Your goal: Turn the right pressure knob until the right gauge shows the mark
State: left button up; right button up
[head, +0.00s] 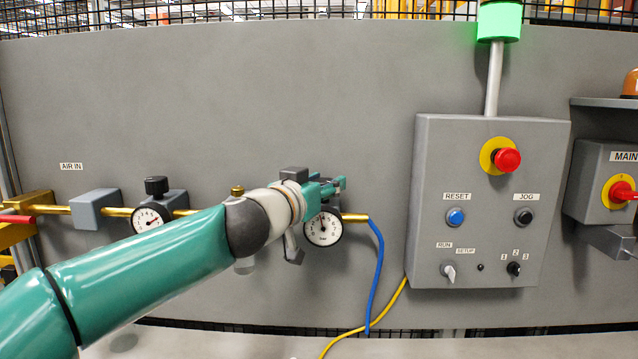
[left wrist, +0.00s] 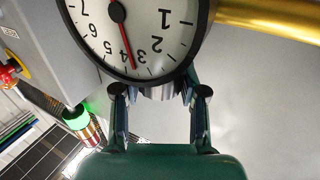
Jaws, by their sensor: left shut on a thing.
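The right gauge (head: 323,228) is a round white dial with a dark rim, below my left gripper. It fills the top of the left wrist view (left wrist: 165,25), where its red needle points between 3 and 4. I cannot make out a set mark on it. My left gripper (head: 340,185) reaches in above the gauge. In the left wrist view its two fingers are closed around the right pressure knob (left wrist: 160,92), of which only a small grey ribbed part shows. In the head view the knob is hidden behind the gripper. My right gripper is not in view.
The left gauge (head: 148,219) and its black knob (head: 156,186) sit on the brass pipe to the left. A blue hose (head: 376,270) hangs right of the right gauge. The grey control box (head: 490,200) stands out from the panel further right. The panel above my arm is clear.

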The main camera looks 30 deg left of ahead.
pick_arm(q)
jog(key=shift+a, duration=0.35)
jog(key=shift+c, duration=0.3)
jog(key=shift+d+r, duration=0.1)
jog(key=shift+d, duration=0.2)
jog(key=shift+y, duration=0.4)
